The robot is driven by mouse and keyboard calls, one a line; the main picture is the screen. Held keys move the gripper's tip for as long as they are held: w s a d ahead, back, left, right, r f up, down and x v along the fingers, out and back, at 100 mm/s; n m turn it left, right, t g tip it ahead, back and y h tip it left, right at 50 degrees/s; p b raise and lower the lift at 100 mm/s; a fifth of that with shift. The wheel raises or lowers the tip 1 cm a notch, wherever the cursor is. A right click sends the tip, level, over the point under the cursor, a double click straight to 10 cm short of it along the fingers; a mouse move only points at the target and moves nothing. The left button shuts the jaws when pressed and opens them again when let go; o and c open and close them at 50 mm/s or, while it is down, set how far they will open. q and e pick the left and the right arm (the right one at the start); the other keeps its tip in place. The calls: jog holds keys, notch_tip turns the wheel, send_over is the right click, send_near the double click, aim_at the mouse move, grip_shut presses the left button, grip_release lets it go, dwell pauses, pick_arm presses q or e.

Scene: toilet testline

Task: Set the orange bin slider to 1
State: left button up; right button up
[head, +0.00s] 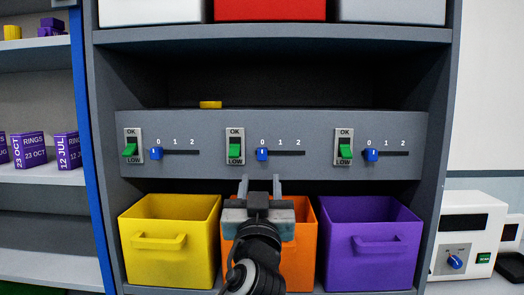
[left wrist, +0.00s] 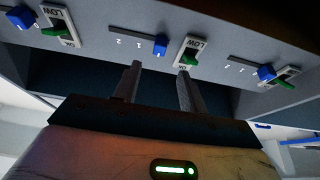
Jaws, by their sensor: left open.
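The orange bin (head: 306,247) stands in the middle of the lower shelf, partly hidden by my left arm. Above it on the grey panel, its blue slider knob (head: 262,154) sits at the 0 end of its slot. My left gripper (head: 260,184) is open and empty, with its fingers pointing at the panel just below this slider. The left wrist view shows the panel upside down. There the blue knob (left wrist: 161,45) is just beyond the two spread fingers (left wrist: 160,75), apparently not touched. My right gripper is not in view.
Green OK/LOW switches (head: 235,150) sit left of each slider. The yellow bin (head: 170,240) and purple bin (head: 370,243) flank the orange one; their left slider (head: 156,153) and right slider (head: 371,155) are also at 0. A small yellow object (head: 210,104) lies on the panel top.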

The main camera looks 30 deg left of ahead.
aim_at(262, 156)
pick_arm(q)
jog(key=p+x, duration=0.2)
jog(key=x, duration=0.6)
jog(key=shift+w, duration=0.1)
jog(key=shift+w+a+r+p, duration=0.1)
jog(key=shift+w+a+p, duration=0.05)
jog(key=shift+w+p, duration=0.2)
jog(key=shift+w+a, duration=0.15)
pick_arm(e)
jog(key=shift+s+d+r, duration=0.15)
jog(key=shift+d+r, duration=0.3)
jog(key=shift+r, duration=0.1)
